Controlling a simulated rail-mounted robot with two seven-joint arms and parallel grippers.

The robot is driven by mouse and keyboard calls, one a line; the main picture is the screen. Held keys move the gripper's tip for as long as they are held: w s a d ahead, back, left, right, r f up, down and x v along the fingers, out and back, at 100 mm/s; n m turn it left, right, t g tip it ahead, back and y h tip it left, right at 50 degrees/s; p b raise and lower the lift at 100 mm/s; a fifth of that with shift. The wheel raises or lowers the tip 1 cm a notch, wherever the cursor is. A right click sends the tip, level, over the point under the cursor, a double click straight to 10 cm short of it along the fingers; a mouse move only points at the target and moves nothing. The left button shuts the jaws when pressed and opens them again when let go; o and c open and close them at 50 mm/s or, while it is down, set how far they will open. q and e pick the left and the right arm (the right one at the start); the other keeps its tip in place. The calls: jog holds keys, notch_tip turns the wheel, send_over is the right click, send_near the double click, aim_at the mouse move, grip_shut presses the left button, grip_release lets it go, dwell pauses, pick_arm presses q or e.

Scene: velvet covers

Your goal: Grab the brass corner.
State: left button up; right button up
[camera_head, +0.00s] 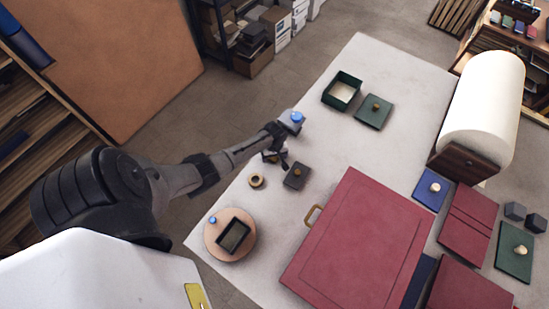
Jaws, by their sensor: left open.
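My left arm reaches in from the left, and my left gripper (275,158) is open above the left side of the pale table. Just right of and below it is a small dark block with a brass-coloured knob (296,174). A small brass-coloured ring or roll (256,181) lies to its lower left. I cannot pick out a brass corner for certain; it may be small or hidden by the gripper. My right gripper is not in view.
A large red panel with a brass-coloured handle (360,245) covers the table's front middle. A round board (213,242) carries a dark tray. Green boxes (342,91) stand farther back, and a white roll (483,105) stands at right. The table between gripper and green boxes is fairly clear.

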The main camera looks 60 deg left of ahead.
pick_arm(q)
jog(key=shift+c, duration=0.5)
jog(key=c, duration=0.9)
